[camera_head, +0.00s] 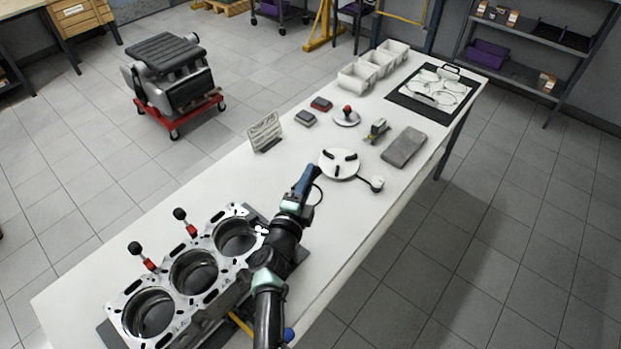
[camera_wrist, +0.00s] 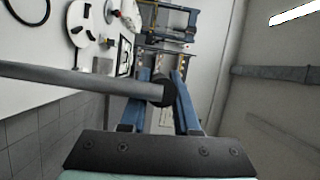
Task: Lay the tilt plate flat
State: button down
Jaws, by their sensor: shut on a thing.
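The engine block (camera_head: 205,262) with three open bores lies at the table's near left end. A dark plate (camera_head: 108,336) shows at the block's left edge and may be the tilt plate; its angle is not clear. In the wrist view my gripper (camera_wrist: 165,92) is shut on the dark end of a grey rod (camera_wrist: 80,79) that enters from the left. The rod's far end is out of that view, and I cannot tell what it joins.
A black ring (camera_head: 315,194) lies near my gripper. A white disc (camera_head: 332,168) with dark pads and a grey slab (camera_head: 404,147) lie beyond. Two red-and-black knobbed pins (camera_head: 141,256) stand at the block's far side.

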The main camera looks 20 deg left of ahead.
jog(key=shift+a+r, duration=0.15)
jog(key=shift+a, duration=0.1)
jog(key=c, duration=0.7)
grip_release()
jog(key=shift+o, duration=0.2)
jog(key=shift+f, duration=0.2)
jog(key=shift+s, duration=0.3)
jog(key=s+d+p, duration=0.1)
jog(key=s+p, duration=0.1)
jog(key=s, duration=1)
jog(key=shift+r, duration=0.3)
